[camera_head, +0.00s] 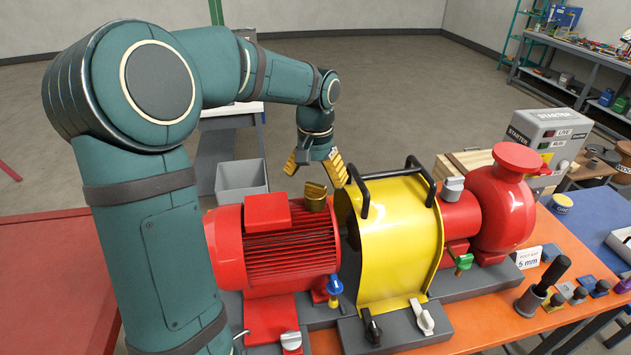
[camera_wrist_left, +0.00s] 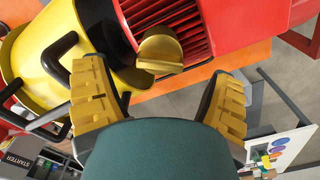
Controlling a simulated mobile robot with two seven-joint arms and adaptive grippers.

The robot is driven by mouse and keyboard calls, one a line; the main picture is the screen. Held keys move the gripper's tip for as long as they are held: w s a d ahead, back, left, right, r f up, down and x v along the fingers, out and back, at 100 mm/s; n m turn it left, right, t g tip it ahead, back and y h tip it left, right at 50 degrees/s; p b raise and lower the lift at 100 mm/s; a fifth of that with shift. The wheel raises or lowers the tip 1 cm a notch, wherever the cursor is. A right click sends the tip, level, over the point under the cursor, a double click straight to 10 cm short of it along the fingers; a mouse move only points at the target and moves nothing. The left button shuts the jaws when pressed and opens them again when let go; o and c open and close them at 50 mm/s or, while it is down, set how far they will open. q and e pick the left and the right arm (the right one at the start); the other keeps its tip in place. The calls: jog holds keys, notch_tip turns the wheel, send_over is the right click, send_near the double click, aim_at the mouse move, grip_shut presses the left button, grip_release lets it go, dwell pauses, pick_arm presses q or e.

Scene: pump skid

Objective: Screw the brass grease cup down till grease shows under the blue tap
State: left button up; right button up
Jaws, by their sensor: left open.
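The brass grease cup (camera_head: 315,195) stands on top of the red motor (camera_head: 285,245), near its right end. In the left wrist view the brass cup (camera_wrist_left: 160,52) shows ahead, between the spread fingers and apart from both. My left gripper (camera_head: 318,170) is open and empty just above the cup, with yellow fingers pointing down; it also shows in the left wrist view (camera_wrist_left: 160,95). The blue tap (camera_head: 334,286) is low on the motor's right side. My right gripper is not in view.
A yellow guard (camera_head: 400,235) with black handles stands right of the motor, close to the gripper. Beyond it are a red pump (camera_head: 505,205) and a green tap (camera_head: 463,262). A grey bin (camera_head: 241,179) stands behind. Knobs and a black-handled tool (camera_head: 545,285) crowd the right front.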

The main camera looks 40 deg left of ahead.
aim_at(315, 183)
pick_arm(q)
notch_tip(315, 183, up, 10)
jog(key=shift+r, duration=0.2)
jog(key=shift+f, duration=0.1)
dwell(1.3)
